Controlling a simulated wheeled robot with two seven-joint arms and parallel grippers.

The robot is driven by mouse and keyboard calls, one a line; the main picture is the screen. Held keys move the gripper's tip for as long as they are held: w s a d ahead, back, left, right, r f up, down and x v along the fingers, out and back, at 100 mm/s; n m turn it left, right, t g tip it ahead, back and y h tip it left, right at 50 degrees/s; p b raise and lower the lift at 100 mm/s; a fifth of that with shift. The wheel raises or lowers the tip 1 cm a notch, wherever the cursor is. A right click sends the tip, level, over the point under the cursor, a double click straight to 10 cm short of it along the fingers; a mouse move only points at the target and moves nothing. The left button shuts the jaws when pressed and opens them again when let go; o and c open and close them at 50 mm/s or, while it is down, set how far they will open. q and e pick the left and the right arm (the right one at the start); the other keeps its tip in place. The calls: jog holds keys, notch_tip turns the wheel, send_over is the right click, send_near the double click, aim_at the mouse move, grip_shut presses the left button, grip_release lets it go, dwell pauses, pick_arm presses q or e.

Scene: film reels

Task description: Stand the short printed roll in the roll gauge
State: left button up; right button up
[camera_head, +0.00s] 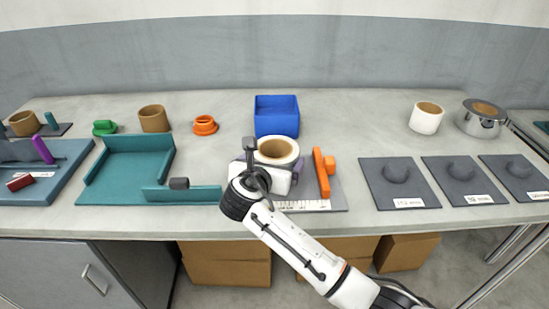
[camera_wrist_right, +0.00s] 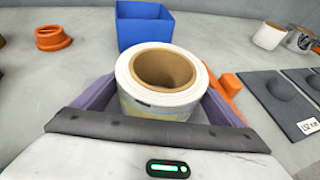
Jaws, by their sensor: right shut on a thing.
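The short printed roll (camera_head: 277,149) is white with a brown core and stands with its hole facing up. In the wrist view the roll (camera_wrist_right: 162,80) shows a faint coloured print on its side. My right gripper (camera_head: 268,166) is shut on it, with a purple-grey finger on each side. The roll is over a grey plate with a printed scale (camera_head: 307,205) and an orange upright wall (camera_head: 321,173), which looks like the roll gauge. The orange wall is just right of the roll. I cannot tell whether the roll touches the plate. My left gripper is not in view.
A blue bin (camera_head: 277,117) stands behind the roll. A teal walled tray (camera_head: 125,177) is left, with an orange ring (camera_head: 205,125) behind it. Grey pads (camera_head: 399,184) lie right. A white roll (camera_head: 426,118) and a metal-coloured roll (camera_head: 482,121) stand at the back right.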

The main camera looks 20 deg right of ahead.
jog(key=shift+f, duration=0.45)
dwell(0.5)
jog(key=o, duration=1.2)
jog(key=shift+c, duration=0.2)
jog(key=shift+f, duration=0.2)
jog(key=p+v, duration=0.2)
jog(key=v, duration=0.1)
jog(key=shift+w+r, duration=0.1)
jog(key=shift+r, duration=0.05)
jog(key=shift+s+a, duration=0.1)
jog(key=shift+s, duration=0.2)
jog(key=shift+v, duration=3.8)
